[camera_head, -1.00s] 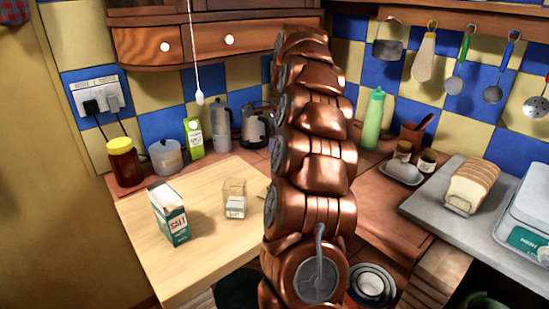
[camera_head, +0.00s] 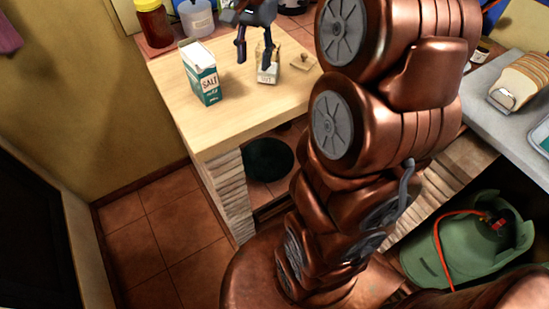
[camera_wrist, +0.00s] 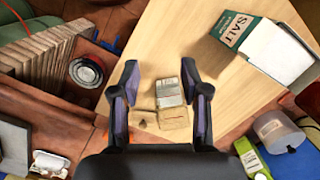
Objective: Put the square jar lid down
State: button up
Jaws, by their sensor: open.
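The square jar lid (camera_head: 303,62) is a small flat wooden piece with a knob. It lies on the light wooden counter top (camera_head: 225,122), right of the square glass jar (camera_head: 268,75). My gripper (camera_head: 254,59) is open and empty, with its dark fingers down near the jar; one finger overlaps the jar in the head view. In the wrist view, the lid (camera_wrist: 143,123) lies left of the jar (camera_wrist: 173,118), and both show between the spread fingers of my gripper (camera_wrist: 160,78). The lid is apart from the fingers in the head view.
A salt box (camera_head: 201,75) stands left of the jar. A red-brown jar (camera_head: 153,25) and a clear canister (camera_head: 196,18) stand at the back. The counter front is clear. A green gas bottle (camera_head: 470,240) is under the right counter.

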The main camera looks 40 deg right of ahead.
jog(key=s+a+f+n, duration=0.3)
jog(key=s+a+n, duration=0.1)
jog(key=s, duration=0.3)
jog(key=s+a+f+n+g+h, duration=0.1)
jog(key=s+a+f+n, duration=0.3)
jog(key=s, duration=0.4)
jog(key=s+a+f+n, duration=0.3)
jog(key=s+a+n, duration=0.1)
jog(key=s, duration=0.4)
jog(key=shift+f, duration=0.35)
jog(key=shift+r, duration=0.1)
notch_tip(320, 180, up, 7)
jog(key=p, duration=0.7)
jog(key=shift+r, duration=0.15)
